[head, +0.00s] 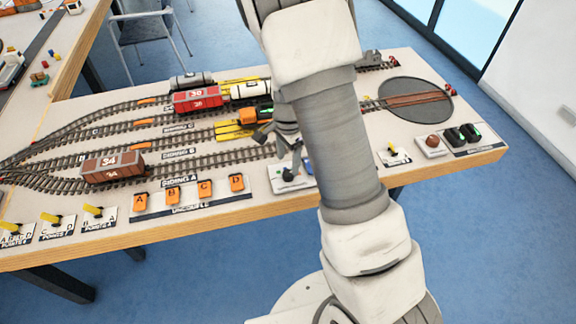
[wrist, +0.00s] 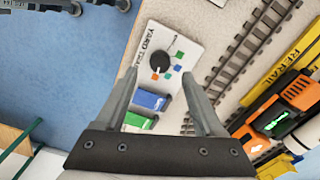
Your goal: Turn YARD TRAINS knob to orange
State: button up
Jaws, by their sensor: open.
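The YARD TRAINS panel (wrist: 182,42) is a small white plate with a round black knob (wrist: 160,62) and several small coloured squares beside the knob. Orange, blue and green show among the squares; the knob's pointer direction is too small to tell. In the wrist view my gripper (wrist: 160,73) is open, its two fingers spread on either side of the knob's line, with nothing between the tips. I cannot tell its height above the knob. In the head view the panel (head: 280,187) is at the table's front edge, partly hidden by my arm and gripper.
In the head view, orange uncouple buttons (head: 204,189) lie left, a turntable (head: 415,101) right.

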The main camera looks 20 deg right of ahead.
aim_at(288, 173)
notch_tip(288, 173, up, 13)
jog(key=p, duration=0.1)
jog(key=shift+f+p, duration=0.15)
jog(key=shift+p, duration=0.25)
